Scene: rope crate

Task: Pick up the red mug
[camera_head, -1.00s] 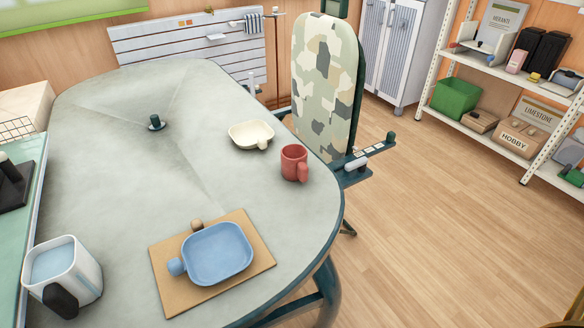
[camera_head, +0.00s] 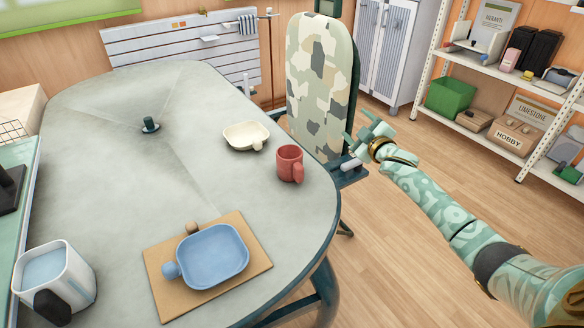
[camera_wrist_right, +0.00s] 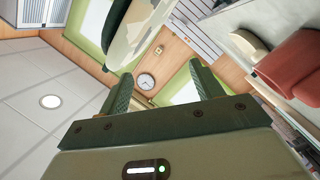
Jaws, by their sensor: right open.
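The red mug (camera_head: 290,163) stands upright on the grey table (camera_head: 110,200), near its right edge, with its handle toward the front. The red mug (camera_wrist_right: 288,62) shows there at the right edge, outside the fingers and partly cut off. My left gripper is not in view.
A cream dish (camera_head: 246,136) sits behind and left of the mug. A blue dish (camera_head: 212,257) lies on a brown board (camera_head: 162,290) at the front. A white and blue jug (camera_head: 60,270) stands front left.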

